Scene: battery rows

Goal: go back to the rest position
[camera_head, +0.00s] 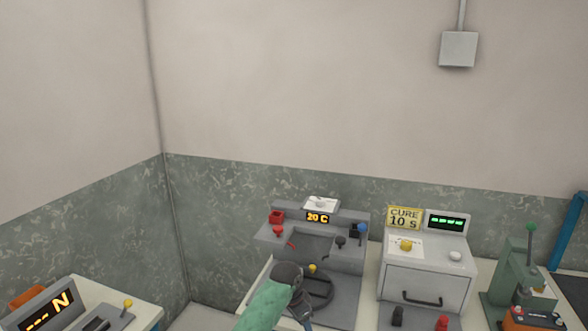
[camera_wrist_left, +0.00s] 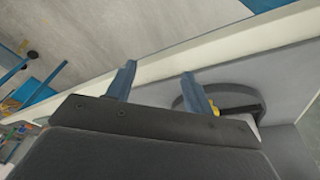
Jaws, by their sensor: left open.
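My left arm comes in at the bottom middle of the head view, with a green sleeve and a dark wrist. My left gripper (camera_head: 304,318) is over the front of the grey station with the "20 C" display (camera_head: 317,217). In the left wrist view its two blue-grey fingers (camera_wrist_left: 157,82) stand apart with nothing between them. A dark round ring (camera_head: 318,287) on the station lies just beside the gripper, and it also shows behind the right finger in the wrist view (camera_wrist_left: 238,96). My right gripper is not in view.
A yellow knob (camera_head: 312,268) rises by the ring. A grey box oven (camera_head: 426,283) with a "CURE 10 S" sign (camera_head: 404,218) stands to the right. A green press (camera_head: 524,265) stands at far right. A counter with an "N" display (camera_head: 48,311) is at lower left.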

